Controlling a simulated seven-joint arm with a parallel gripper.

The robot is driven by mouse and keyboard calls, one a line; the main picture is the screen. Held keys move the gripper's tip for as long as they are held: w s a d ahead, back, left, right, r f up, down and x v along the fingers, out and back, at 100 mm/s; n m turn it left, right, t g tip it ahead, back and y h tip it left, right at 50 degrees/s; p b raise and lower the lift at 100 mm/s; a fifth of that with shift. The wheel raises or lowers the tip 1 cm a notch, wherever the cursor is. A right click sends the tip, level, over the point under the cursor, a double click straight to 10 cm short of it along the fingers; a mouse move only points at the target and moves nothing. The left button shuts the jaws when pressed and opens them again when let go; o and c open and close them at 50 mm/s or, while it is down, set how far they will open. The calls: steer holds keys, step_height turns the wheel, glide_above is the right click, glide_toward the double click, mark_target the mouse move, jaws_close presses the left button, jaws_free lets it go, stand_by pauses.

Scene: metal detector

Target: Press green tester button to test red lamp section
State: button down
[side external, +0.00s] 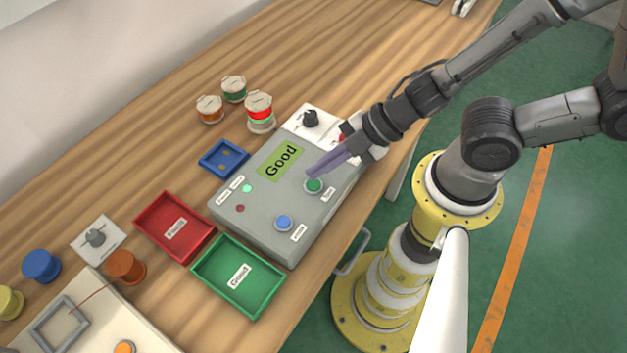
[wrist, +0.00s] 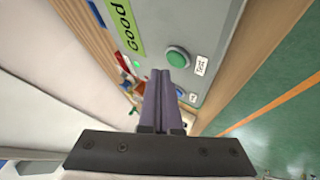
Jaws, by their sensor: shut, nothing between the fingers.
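The grey tester box (side external: 255,215) lies on the wooden table with a green display reading "Good" (side external: 281,161). Its green button (side external: 314,186) is on the right part of the top, beside a small white label. My gripper (side external: 310,174) is shut and empty, with its purple fingertips just above or at the green button. In the wrist view the green button (wrist: 177,58) shows whole, just beyond the fingertips (wrist: 160,72); I cannot tell whether they touch it. A blue button (side external: 284,223) sits nearer the front. A green lamp (side external: 247,188) looks bright and a red lamp (side external: 240,208) looks dark.
A red tray (side external: 149,226) and a green tray (side external: 204,285), labelled "Good", stand left of the tester. A blue tray (side external: 210,172) and several spools stand behind it. A white panel with a black knob (side external: 310,119) adjoins its far side.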

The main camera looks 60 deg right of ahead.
mark_target(320, 182)
steer(key=shift+r, duration=2.4)
steer(key=w+d+r+m+t+h, duration=0.2)
steer(key=w+d+r+m+h, duration=0.1)
steer(key=d+r+m, duration=0.3)
steer(key=w+d+r+m+t+h, duration=0.3)
steer(key=d+r, duration=0.4)
steer(key=r, duration=0.1)
steer(key=s+f+m+g, duration=0.1)
steer(key=s+m+g, duration=0.5)
steer(key=s, duration=0.6)
steer(key=shift+d+m, duration=0.45)
steer(key=shift+m, duration=0.75)
steer(key=shift+s+f, duration=0.1)
